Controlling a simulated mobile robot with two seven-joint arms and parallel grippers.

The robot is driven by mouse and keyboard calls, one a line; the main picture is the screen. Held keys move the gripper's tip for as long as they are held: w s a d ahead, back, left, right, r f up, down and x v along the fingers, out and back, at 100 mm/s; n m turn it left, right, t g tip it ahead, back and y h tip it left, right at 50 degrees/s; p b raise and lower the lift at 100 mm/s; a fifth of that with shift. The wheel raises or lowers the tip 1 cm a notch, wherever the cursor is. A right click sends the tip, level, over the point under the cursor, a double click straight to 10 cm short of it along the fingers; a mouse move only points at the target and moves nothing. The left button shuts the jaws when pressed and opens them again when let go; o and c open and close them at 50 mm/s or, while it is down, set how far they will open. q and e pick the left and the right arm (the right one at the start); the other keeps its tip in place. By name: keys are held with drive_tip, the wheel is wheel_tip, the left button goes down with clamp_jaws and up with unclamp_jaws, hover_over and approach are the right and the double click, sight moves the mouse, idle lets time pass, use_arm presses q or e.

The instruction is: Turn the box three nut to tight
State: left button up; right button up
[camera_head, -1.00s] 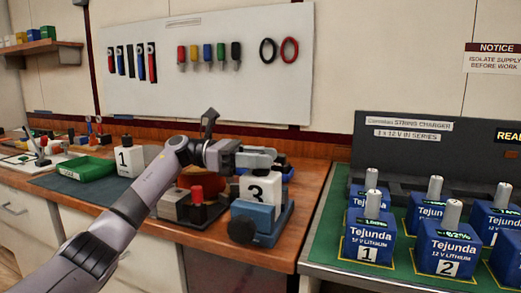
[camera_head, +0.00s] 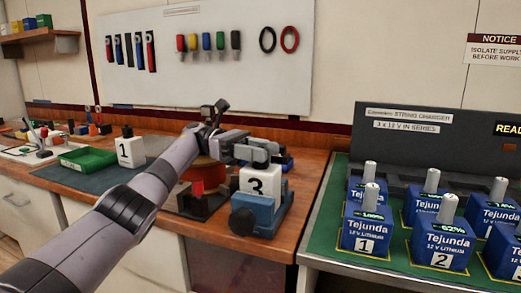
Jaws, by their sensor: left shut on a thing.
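The white box three (camera_head: 258,183), marked 3, sits in a blue vise (camera_head: 262,214) near the front right of the wooden bench. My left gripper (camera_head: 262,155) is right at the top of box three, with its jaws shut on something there. The nut itself is hidden by the fingers, so I cannot see how far it is turned. My right gripper is not in view.
A white box marked 1 (camera_head: 130,152) and a green tray (camera_head: 88,158) stand farther left on the bench (camera_head: 285,240). Blue batteries (camera_head: 367,232) stand on the green charger bench at right.

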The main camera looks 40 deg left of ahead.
use_arm(q)
drive_tip(key=shift+g, duration=0.3)
idle(0.4)
drive_tip(key=o, duration=0.9)
drive_tip(key=shift+o, duration=0.2)
wheel_tip(320, 180, up, 10)
drive_tip(key=p, duration=0.2)
drive_tip(key=shift+f+p, duration=0.1)
drive_tip(key=shift+p, duration=0.25)
wheel_tip(320, 180, up, 10)
drive_tip(key=p, duration=0.9)
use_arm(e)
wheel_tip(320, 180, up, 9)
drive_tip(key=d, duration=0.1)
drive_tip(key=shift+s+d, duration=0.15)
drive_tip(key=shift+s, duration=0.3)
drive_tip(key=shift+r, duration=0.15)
